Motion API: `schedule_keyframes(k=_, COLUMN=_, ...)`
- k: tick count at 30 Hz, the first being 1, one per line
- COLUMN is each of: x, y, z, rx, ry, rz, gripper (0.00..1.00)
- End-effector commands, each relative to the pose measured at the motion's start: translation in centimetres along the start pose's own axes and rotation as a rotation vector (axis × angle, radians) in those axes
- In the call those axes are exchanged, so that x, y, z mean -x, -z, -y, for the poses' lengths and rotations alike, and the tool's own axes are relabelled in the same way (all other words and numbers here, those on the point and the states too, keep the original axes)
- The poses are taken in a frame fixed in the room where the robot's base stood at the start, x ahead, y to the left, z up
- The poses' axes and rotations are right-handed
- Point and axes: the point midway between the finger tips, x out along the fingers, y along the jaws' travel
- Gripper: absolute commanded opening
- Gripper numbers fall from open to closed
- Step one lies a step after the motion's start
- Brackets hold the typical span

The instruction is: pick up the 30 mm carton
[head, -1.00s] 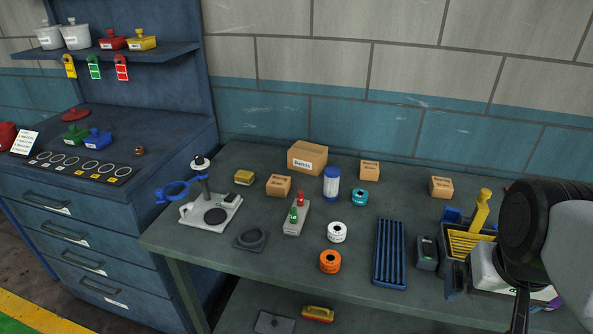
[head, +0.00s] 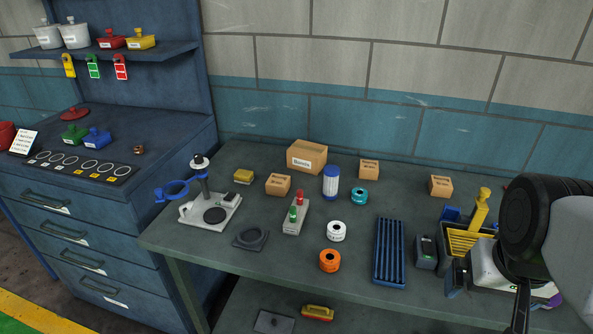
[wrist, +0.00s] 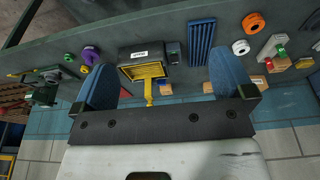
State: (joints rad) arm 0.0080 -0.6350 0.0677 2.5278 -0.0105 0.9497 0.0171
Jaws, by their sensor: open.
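Three small brown cartons stand on the bench in the head view: one at left (head: 278,185), one at the back middle (head: 369,169) and one at right (head: 441,186). Their labels are too small to read, so I cannot tell which is the 30 mm one. A larger carton labelled "Bands" (head: 306,157) stands between the left and middle ones. My gripper (wrist: 165,72) is open and empty in the wrist view, its two blue fingers spread wide. In the head view my arm is at the right edge, beyond the right carton. Small cartons also show past the fingers in the wrist view (wrist: 166,89).
A dark bin with a yellow tray and upright yellow handle (head: 481,208) stands beside my arm, close to the right carton. A blue slotted tray (head: 389,252), tape rolls (head: 330,260), a blue-and-white cylinder (head: 331,183) and a switch box (head: 294,216) occupy the middle.

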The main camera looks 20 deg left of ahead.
Motion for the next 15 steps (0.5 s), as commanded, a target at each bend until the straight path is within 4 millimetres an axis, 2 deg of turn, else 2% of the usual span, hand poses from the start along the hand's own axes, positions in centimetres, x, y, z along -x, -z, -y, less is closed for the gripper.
schedule_keyframes(k=9, x=4.6, y=1.1, z=0.0, rx=0.000, ry=0.000, rz=-0.004, gripper=1.00)
schedule_keyframes(k=15, x=4.5, y=3.0, z=0.0, rx=0.111, ry=-0.050, rz=-0.002, gripper=1.00)
